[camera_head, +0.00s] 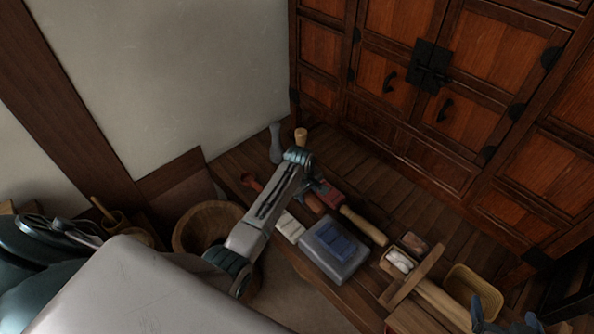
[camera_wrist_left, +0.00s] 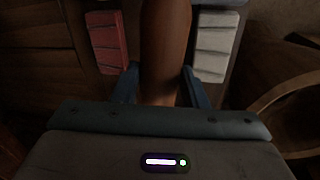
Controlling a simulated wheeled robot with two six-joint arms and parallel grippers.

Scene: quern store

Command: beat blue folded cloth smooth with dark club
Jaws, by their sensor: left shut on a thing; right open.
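The blue folded cloth (camera_head: 338,240) lies on top of a grey block (camera_head: 345,268) on the low wooden bench. My left gripper (camera_head: 316,188) is over the bench behind the cloth, on its far side. It is shut on the dark brown club (camera_head: 314,203); in the left wrist view the club (camera_wrist_left: 165,45) runs up between the two blue fingers (camera_wrist_left: 158,88). The club is apart from the cloth, and part of it is hidden by my arm in the head view. My right gripper (camera_head: 500,320) is open at the lower right edge, partly cut off.
A red block (camera_head: 331,194) and a white block (camera_head: 290,227) lie beside the club. A pale wooden roller (camera_head: 364,226) lies behind the grey block. A wooden mallet (camera_head: 428,285) and a basket (camera_head: 475,289) are to the right. A wooden tub (camera_head: 204,225) stands left.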

